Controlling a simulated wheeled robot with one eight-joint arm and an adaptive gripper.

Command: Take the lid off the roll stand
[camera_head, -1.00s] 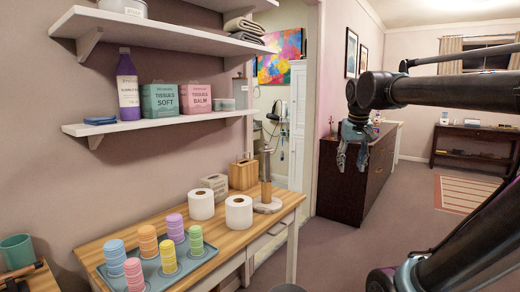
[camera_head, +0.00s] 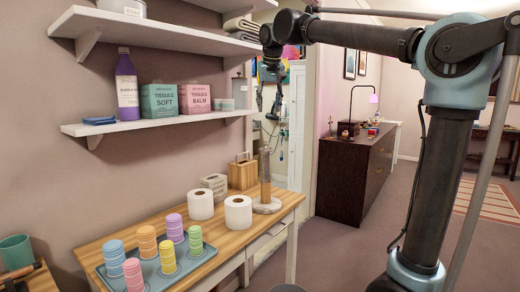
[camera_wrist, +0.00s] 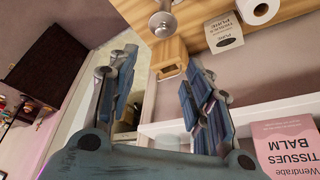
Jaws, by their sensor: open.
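The roll stand (camera_head: 265,182) stands upright at the right end of the wooden table, with a pale round base, a wooden post and a greyish top piece (camera_head: 265,152), apparently the lid. In the wrist view the silvery round top (camera_wrist: 163,24) shows near the upper edge, just beyond the fingers. My gripper (camera_head: 269,103) is open and empty above the stand, apart from it, with its fingers hanging down. In the wrist view its two blue-grey fingers (camera_wrist: 160,95) are spread wide, with nothing between them.
Two white toilet rolls (camera_head: 238,213), a tissue box (camera_head: 214,187) and a wooden caddy (camera_head: 242,173) stand close to the stand. A tray (camera_head: 185,268) of coloured stacks is nearer. A wall shelf (camera_head: 160,123) with boxes juts out left of my gripper.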

